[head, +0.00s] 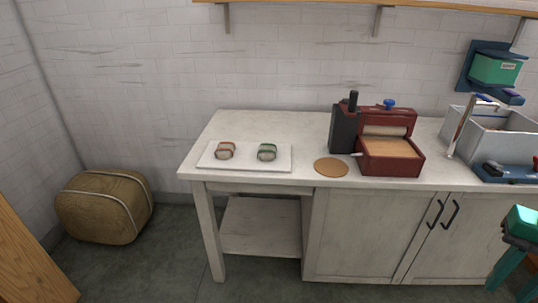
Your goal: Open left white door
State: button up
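The left white door (355,235) is a flat framed panel at the front of the cabinet under the counter. It is shut, flush beside the right white door (478,245). Its dark bar handle (435,214) is upright near its right edge, close to the seam between the doors. The right door has a matching dark handle (450,214) just across the seam. My gripper is not seen in the head view.
The counter (305,125) holds a white board (245,165) with two small skeins, a cork disc (331,167), a red machine (390,145) and a grey bin (495,130). A teal-topped stand (518,255) is before the right door. A tan pouf (105,205) sits left. Floor before the left door looks clear.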

aim_at(355, 234)
jog(key=k, duration=0.85)
jog(key=z, duration=0.65)
jog(key=i, duration=1)
jog(key=u, duration=0.05)
